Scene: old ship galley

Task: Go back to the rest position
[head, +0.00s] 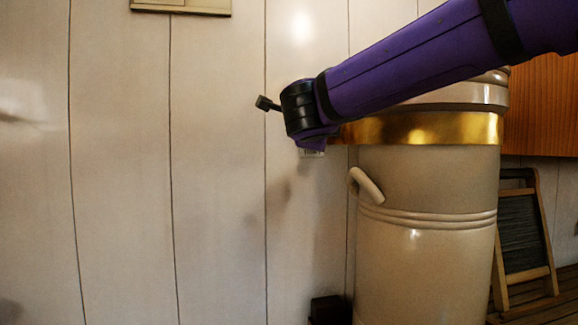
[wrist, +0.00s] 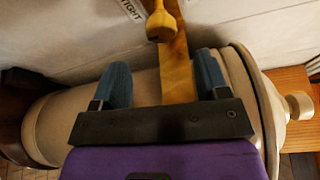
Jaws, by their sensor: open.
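My gripper (wrist: 161,68) shows in the wrist view with its two blue fingers spread apart and nothing held between them. Behind the fingers lies a large cream canister (wrist: 62,122), with a brass band (wrist: 176,80) seen between them. A yellow, rounded lever end (wrist: 160,25) is beyond the fingertips, near the band. In the head view my purple arm reaches from the upper right across the top of the canister (head: 425,265), in front of its brass band (head: 430,128). The fingers are hidden there. I cannot tell whether they touch the canister.
The pale panelled wall (head: 215,170) stands close behind. A curved handle (head: 366,186) juts from the canister's left side. A wooden-framed board (head: 524,235) leans at the right, below an orange-brown wooden panel (head: 545,105). Room to the left is open.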

